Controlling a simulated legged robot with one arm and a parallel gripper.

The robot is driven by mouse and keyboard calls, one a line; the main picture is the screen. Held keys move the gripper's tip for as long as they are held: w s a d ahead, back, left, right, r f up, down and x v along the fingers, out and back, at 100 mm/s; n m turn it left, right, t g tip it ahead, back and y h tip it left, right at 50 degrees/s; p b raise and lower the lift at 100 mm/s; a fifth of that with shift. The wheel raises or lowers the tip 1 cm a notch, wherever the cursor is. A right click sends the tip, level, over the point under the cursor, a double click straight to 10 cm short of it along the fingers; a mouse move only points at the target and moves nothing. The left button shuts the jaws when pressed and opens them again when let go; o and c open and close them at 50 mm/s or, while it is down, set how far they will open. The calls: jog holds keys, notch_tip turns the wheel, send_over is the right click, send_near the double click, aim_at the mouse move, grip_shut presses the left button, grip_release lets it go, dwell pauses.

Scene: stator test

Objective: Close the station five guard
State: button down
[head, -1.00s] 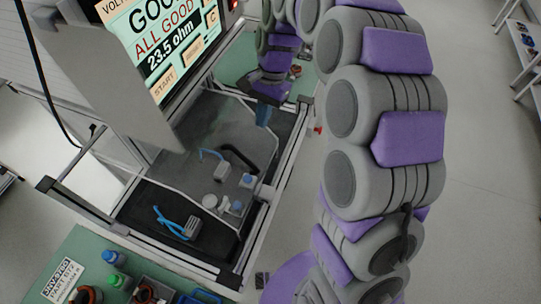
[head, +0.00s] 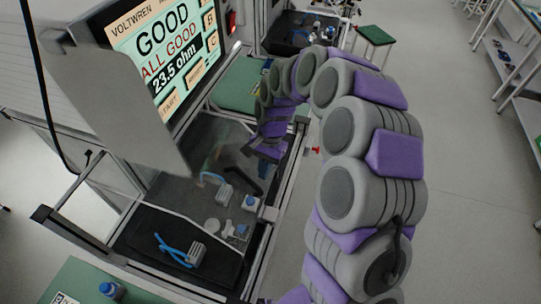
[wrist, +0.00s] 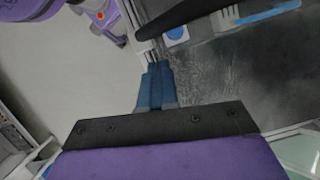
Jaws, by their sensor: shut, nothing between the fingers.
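The station five guard seems to be the clear panel (head: 190,165) with a pale edge, spanning the station's dark bed; how far it is open I cannot tell. A black bar (head: 243,183), perhaps its handle, lies near the bed's right side. It also shows as a thick dark bar (wrist: 195,14) at the top of the wrist view. My gripper (head: 254,151) is above the bed's right side, just beyond the bar. Its blue fingers (wrist: 157,72) are together and empty, pointing toward the bar's end. Contact with the bar is not clear.
A screen (head: 170,45) reads GOOD, 23.5 ohm. A red knob (head: 314,150) sits outside the rail. Open floor (head: 465,200) lies to the right.

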jog(key=shift+s+a, duration=0.25)
jog(key=shift+s, duration=0.35)
jog(key=shift+s+d, duration=0.2)
jog(key=shift+s, duration=0.1)
jog(key=shift+s+a+f, duration=0.1)
jog(key=shift+s+a, duration=0.5)
jog(key=shift+s, duration=0.25)
jog(key=s+a+p, duration=0.1)
jog(key=s+p, duration=0.1)
jog(key=s, duration=0.7)
jog(key=shift+s+a, duration=0.15)
jog(key=shift+a, duration=0.2)
